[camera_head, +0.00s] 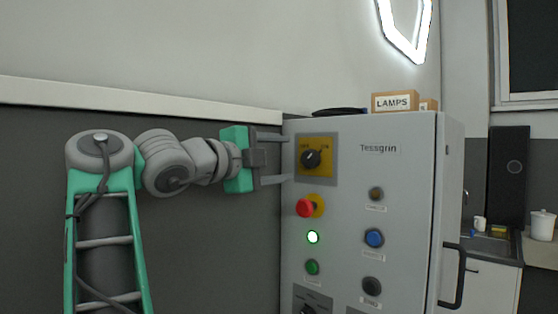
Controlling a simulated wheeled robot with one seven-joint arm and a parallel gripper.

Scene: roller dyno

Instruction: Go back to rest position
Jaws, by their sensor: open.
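My arm reaches in from the left, stretched toward the grey control cabinet (408,190). My gripper (286,158) is open, its two fingers apart and pointing right at the cabinet's left edge. The fingertips are close to the yellow plate with the black rotary switch (311,158). I cannot tell whether they touch the cabinet. Nothing shows between the fingers.
A LAMPS box (395,102) sits on top. The wall behind my arm is bare. A sink counter (490,249) stands at right.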

